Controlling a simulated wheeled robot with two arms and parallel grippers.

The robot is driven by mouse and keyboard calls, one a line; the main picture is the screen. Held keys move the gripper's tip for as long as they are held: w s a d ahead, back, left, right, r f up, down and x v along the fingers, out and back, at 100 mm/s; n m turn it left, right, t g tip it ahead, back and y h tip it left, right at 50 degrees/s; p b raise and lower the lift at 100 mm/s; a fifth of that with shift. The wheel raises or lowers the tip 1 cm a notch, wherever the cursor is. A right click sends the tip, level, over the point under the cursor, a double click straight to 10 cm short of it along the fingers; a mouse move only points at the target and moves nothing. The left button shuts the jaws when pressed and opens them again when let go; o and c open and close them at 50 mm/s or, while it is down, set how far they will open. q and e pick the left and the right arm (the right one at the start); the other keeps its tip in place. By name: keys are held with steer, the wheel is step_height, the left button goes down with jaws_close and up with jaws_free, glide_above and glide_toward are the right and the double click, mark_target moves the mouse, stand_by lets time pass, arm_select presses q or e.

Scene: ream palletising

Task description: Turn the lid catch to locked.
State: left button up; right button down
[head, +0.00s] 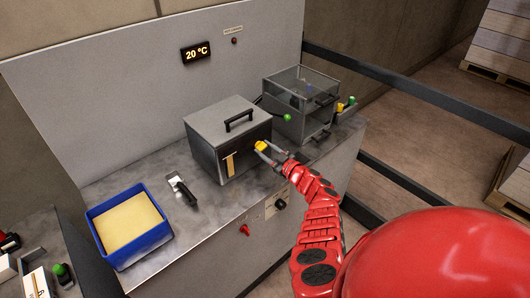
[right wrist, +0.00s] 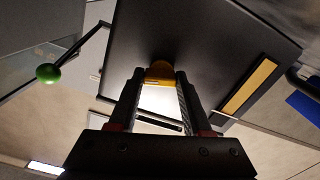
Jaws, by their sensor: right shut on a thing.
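The grey lidded box (head: 228,128) stands on the steel counter with its lid down and a black handle on top. The yellow lid catch (head: 261,146) is on the box's front face, near the right edge. My right gripper (head: 265,152) reaches it from the lower right. In the right wrist view the yellow catch (right wrist: 160,72) sits between the fingertips of my right gripper (right wrist: 162,80), which is shut on it. The fingers partly hide the catch, and its locked or unlocked marking cannot be read. My left gripper is not in view.
A clear-walled box (head: 300,102) stands close behind on the right, with a green-knobbed lever (head: 287,118) between. A blue bin (head: 128,224) with a pale yellow block and a black-handled tool (head: 184,190) lie left. A dark rail (head: 420,97) runs along the right.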

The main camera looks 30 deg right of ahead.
steer(key=shift+f+n+b, duration=0.1)
steer(key=shift+n+b, duration=0.5)
steer(key=shift+n, duration=0.4)
steer(key=shift+a+n+b, duration=0.1)
steer(key=shift+n+b, duration=5.7)
steer(key=shift+n, duration=0.5)
steer(key=shift+c, duration=1.7)
jaws_free()
steer(key=s+d, duration=0.2)
steer(key=s, duration=1.5)
steer(key=shift+s+d, duration=0.15)
steer(key=shift+d, duration=0.1)
